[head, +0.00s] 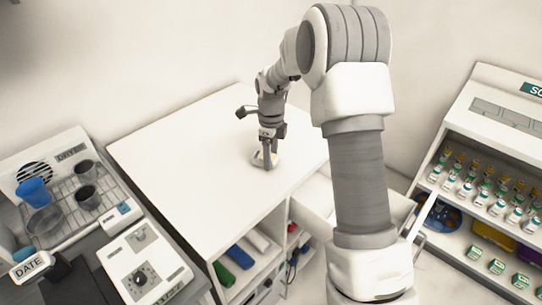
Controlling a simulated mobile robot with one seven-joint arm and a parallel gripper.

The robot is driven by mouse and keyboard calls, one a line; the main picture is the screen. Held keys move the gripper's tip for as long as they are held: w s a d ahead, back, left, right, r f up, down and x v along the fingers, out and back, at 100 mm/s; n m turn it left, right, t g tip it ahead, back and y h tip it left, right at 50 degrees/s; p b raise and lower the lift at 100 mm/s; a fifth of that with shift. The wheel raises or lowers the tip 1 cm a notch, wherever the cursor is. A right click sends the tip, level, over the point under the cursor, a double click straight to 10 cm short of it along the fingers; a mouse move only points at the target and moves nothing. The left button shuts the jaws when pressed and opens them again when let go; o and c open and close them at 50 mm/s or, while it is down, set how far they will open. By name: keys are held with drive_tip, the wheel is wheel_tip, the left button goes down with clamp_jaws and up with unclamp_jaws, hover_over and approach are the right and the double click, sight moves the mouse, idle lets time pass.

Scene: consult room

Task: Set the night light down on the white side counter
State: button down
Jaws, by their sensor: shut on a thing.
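The white side counter (180,149) is a bare white top in the middle of the head view, above open shelves. My gripper (268,150) points down over the counter's right part. It is shut on the night light (258,160), a small pale object low at the fingertips. The fingers cover part of the night light. It is close to the counter top; I cannot tell whether it touches.
A drying rack with cups (72,190) and a white device with a dial (144,262) stand at left. An open drawer (318,205) juts out right of the counter. A shelf of small bottles (484,190) stands at right. The counter's left part is clear.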

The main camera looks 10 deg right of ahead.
drive_tip(key=shift+f, duration=0.15)
drive_tip(key=shift+c, duration=1.1)
unclamp_jaws()
